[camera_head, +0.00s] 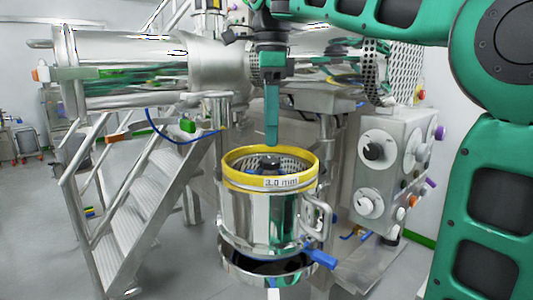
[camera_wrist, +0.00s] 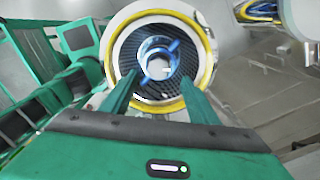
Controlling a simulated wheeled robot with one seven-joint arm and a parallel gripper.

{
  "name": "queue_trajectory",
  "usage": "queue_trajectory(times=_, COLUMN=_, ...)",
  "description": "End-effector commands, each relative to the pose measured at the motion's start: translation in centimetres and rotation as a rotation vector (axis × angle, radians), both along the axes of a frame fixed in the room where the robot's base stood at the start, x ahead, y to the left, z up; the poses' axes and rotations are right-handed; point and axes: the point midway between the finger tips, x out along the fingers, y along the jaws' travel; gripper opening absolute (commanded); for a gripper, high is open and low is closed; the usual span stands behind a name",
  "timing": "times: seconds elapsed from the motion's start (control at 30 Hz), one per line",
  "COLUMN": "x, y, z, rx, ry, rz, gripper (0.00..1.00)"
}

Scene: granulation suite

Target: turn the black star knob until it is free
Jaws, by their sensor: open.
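The black star knob (camera_head: 270,161) sits at the middle of a steel mill vessel (camera_head: 262,212), inside its yellow ring marked "3.0 mm" (camera_head: 233,177). My gripper (camera_head: 271,141) points straight down above it, with a small gap between fingertips and knob. In the wrist view my gripper (camera_wrist: 158,77) is open, its two green fingers spread left and right below the shiny hub (camera_wrist: 158,58) at the centre of the dark perforated screen (camera_wrist: 127,50). I cannot make out the knob's star lobes there. Nothing is between the fingers.
A vessel handle (camera_head: 317,215) and a blue lever (camera_head: 322,259) stick out at the vessel's right. A control box with dials (camera_head: 392,165) stands to the right. A large steel cylinder (camera_head: 130,70) lies behind my arm, and metal stairs (camera_head: 135,210) rise on the left.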

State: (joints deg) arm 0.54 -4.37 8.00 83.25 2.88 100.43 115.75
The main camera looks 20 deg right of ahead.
Motion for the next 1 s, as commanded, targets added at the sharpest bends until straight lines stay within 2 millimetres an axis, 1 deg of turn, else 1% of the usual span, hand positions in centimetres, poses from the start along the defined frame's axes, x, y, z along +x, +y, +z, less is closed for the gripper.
queue_trajectory(times=0.03, x=-0.1, y=0.1, z=-1.0, rx=-0.001, ry=0.003, rz=0.002, gripper=0.55)
queue_trajectory(times=0.13, x=-0.1, y=0.2, z=-2.8, rx=0.000, ry=0.002, rz=0.005, gripper=0.55)
queue_trajectory(times=0.3, x=-0.1, y=0.3, z=-4.6, rx=0.000, ry=0.001, rz=0.006, gripper=0.55)
queue_trajectory(times=0.5, x=-0.1, y=0.2, z=-5.6, rx=0.000, ry=0.000, rz=0.005, gripper=0.55)
queue_trajectory(times=0.83, x=-0.1, y=0.2, z=-5.8, rx=0.001, ry=-0.001, rz=0.004, gripper=0.55)
queue_trajectory(times=0.87, x=-0.1, y=0.2, z=-5.8, rx=0.001, ry=-0.001, rz=0.004, gripper=0.47)
queue_trajectory(times=0.9, x=-0.1, y=0.2, z=-5.8, rx=0.001, ry=-0.001, rz=0.004, gripper=0.38)
queue_trajectory(times=0.97, x=-0.1, y=0.2, z=-5.8, rx=0.001, ry=-0.001, rz=0.004, gripper=0.24)
queue_trajectory(times=1.0, x=0.0, y=0.2, z=-5.8, rx=0.001, ry=-0.001, rz=0.004, gripper=0.14)
